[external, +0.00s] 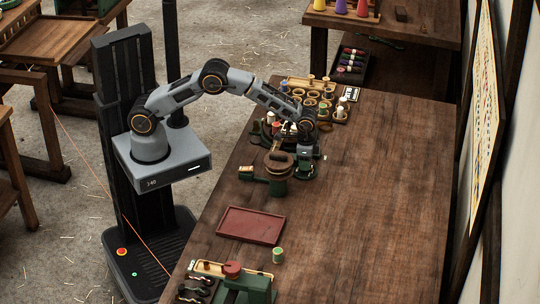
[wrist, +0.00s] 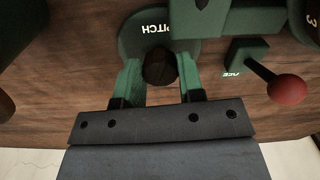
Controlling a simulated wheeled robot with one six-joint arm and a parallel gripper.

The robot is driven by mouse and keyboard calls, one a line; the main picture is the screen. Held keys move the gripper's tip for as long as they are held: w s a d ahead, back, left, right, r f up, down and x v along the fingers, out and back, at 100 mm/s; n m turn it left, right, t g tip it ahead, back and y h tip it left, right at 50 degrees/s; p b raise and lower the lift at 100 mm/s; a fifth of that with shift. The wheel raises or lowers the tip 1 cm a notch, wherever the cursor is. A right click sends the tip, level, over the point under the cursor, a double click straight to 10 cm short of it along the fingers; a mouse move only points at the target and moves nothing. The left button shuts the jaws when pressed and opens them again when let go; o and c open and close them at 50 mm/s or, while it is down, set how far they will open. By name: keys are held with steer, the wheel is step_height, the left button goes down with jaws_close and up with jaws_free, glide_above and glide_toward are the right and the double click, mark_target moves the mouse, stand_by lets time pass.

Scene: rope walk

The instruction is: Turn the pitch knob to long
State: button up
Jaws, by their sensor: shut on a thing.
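The pitch knob (wrist: 159,68) is dark and round. It sits on a green plate (wrist: 140,38) with the white word PITCH upside down in the wrist view. My gripper (wrist: 160,76) has its two fingers on either side of the knob and is shut on it. Which setting the knob points to cannot be read. In the external view my gripper (external: 305,160) is low over the table at a small green device, and the knob is not distinguishable there.
A lever with a red ball (wrist: 288,91) stands to the right in the wrist view, by a partly hidden label. A wooden round piece (external: 278,160) stands left of my gripper. A red tray (external: 250,225) and a green spool (external: 278,255) lie nearer. The table's right side is clear.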

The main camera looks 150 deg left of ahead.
steer(key=shift+n, duration=1.2)
steer(key=o, duration=0.9)
